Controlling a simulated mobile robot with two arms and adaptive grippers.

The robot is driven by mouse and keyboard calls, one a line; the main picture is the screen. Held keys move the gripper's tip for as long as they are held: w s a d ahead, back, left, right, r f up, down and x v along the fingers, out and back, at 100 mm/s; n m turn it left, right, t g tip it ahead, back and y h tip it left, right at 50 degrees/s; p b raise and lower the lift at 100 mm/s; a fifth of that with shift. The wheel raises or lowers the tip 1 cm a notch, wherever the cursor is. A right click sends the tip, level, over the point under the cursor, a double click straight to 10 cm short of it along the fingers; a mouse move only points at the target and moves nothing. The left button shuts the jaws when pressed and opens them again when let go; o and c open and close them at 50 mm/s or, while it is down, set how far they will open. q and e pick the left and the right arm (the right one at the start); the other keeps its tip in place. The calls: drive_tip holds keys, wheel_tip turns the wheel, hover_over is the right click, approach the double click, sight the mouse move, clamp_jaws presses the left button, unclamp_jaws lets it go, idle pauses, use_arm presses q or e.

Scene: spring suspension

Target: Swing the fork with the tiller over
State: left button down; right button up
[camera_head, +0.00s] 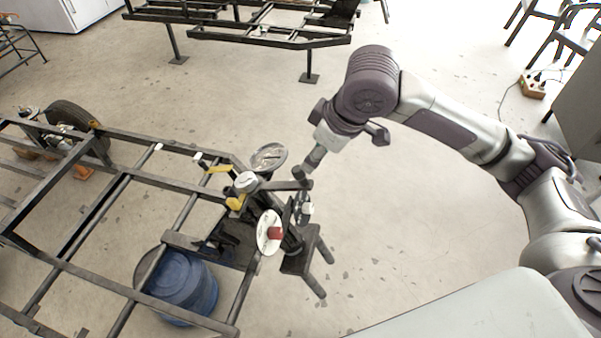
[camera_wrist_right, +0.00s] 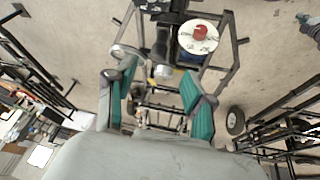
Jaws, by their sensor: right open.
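A dark assembly (camera_head: 292,240) stands at the right end of a black metal frame (camera_head: 120,290). It carries a grey round plate (camera_head: 268,156), a white disc with a red knob (camera_head: 268,226) and yellow parts (camera_head: 236,202). Dark bars stick out of it; I cannot tell which part is the fork and which the tiller. My right gripper (camera_head: 308,166) is just above and right of the assembly. In the right wrist view, its green-padded fingers (camera_wrist_right: 158,80) are apart, with a grey rounded part (camera_wrist_right: 163,72) showing between them. Contact cannot be told. My left gripper is not in view.
A blue drum (camera_head: 180,290) stands under the frame's near edge. A wheel (camera_head: 72,120) is at the frame's far left. A second black frame (camera_head: 265,38) stands at the back. The floor right of the assembly is clear.

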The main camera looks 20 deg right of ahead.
sight(302, 172)
drive_tip(key=x, duration=1.1)
drive_tip(key=shift+w+p, duration=0.1)
drive_tip(key=shift+p, duration=0.2)
clamp_jaws()
